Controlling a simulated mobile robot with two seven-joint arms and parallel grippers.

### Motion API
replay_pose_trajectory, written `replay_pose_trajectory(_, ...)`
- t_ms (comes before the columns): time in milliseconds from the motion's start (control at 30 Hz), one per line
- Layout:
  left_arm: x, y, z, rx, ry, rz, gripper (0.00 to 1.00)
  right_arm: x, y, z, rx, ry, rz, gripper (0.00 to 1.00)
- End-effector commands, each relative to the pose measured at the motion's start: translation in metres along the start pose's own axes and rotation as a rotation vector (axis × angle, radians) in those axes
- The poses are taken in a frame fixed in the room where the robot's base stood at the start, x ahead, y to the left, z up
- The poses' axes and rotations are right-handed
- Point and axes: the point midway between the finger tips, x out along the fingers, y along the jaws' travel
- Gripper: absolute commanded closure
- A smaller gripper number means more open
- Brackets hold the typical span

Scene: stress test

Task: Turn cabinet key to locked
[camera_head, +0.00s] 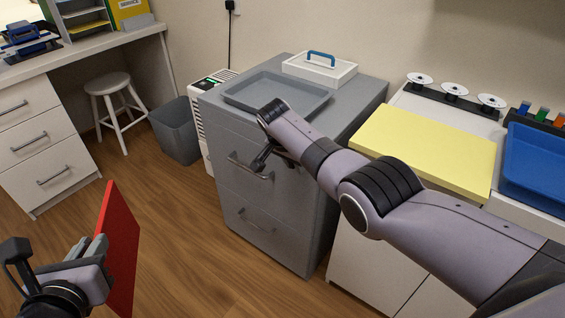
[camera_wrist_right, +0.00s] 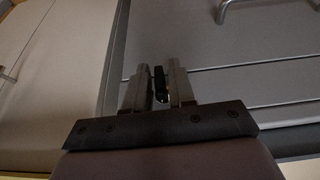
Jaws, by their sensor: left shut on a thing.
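The grey cabinet (camera_head: 285,205) stands in the middle of the head view, with drawer handles on its front. My right gripper (camera_head: 262,162) is at the cabinet's upper front. In the right wrist view, a small dark key (camera_wrist_right: 159,80) shows between the two fingers of my right gripper (camera_wrist_right: 158,88). The fingers stand apart around it, and I see no clear contact. The key is not visible in the head view, and its turn position is not clear. My left gripper (camera_head: 98,252) is shut on a flat red panel (camera_head: 125,238), held upright at lower left.
A grey tray (camera_head: 252,88) and a white box with a blue handle (camera_head: 318,72) sit on the cabinet. A yellow board (camera_head: 428,150) lies on the counter at right, beside a blue tray (camera_head: 540,165). A grey bin (camera_head: 176,132) and white stool (camera_head: 112,100) stand behind clear floor.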

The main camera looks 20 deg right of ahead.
Motion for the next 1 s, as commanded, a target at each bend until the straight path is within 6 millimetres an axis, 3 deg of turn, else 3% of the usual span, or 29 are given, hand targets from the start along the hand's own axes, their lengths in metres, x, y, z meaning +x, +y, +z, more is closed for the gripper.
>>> replay_pose_trajectory(300, 0.0, 0.0, 0.001, 0.0, -0.002, 0.0, 1.0, -0.001, -0.001, 0.0, 0.002, -0.001, -0.002, 0.66)
replay_pose_trajectory(467, -0.004, 0.0, 0.01, 0.0, -0.002, 0.0, 1.0, -0.011, -0.001, -0.001, 0.002, -0.001, -0.002, 0.66)
replay_pose_trajectory(667, -0.013, 0.0, 0.031, 0.0, -0.002, 0.0, 1.0, -0.04, -0.001, -0.001, 0.001, -0.001, -0.004, 0.66)
replay_pose_trajectory(1000, -0.019, 0.0, 0.047, 0.0, -0.002, 0.0, 1.0, -0.091, -0.001, -0.001, 0.002, -0.001, -0.003, 0.66)
